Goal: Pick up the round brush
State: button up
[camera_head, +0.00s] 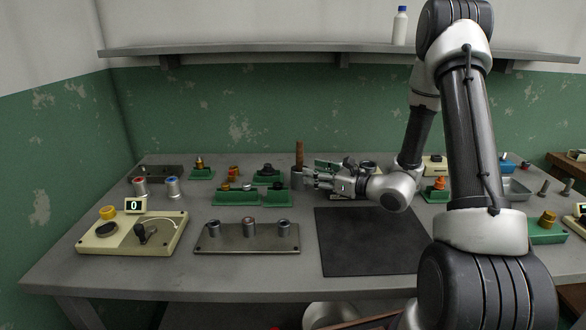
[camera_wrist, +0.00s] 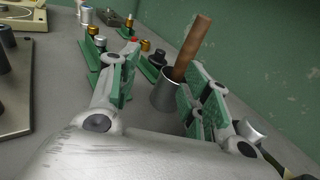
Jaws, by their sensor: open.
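The round brush (camera_wrist: 192,48) shows as a brown wooden handle standing tilted in a grey metal cup (camera_wrist: 165,92); its lower end is hidden inside the cup. In the head view the brush handle (camera_head: 299,153) stands upright near the back of the bench, just left of my gripper (camera_head: 304,178). My gripper (camera_wrist: 158,75) is open and empty, low over the bench, with its fingers pointing toward the cup. In the wrist view the cup and handle lie between the two fingers, nearer the right one. I cannot tell whether that finger touches the cup.
Green holders (camera_head: 236,197) with small parts stand left of my gripper. A metal plate with several posts (camera_head: 246,239) and a cream control box (camera_head: 132,236) lie at the front left. A dark mat (camera_head: 365,245) is bare. A shelf (camera_head: 250,50) runs above.

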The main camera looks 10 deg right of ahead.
aim_at(302, 154)
jog(key=w+a, duration=0.1)
jog(key=w, duration=0.2)
jog(key=w+a+r+m+t, duration=0.1)
jog(key=w, duration=0.2)
jog(key=w+a+r+m+t+h, duration=0.1)
jog(key=w, duration=0.2)
jog(key=shift+w+r, duration=0.25)
jog(key=shift+w, duration=0.1)
jog(key=shift+d, duration=0.1)
grip_shut()
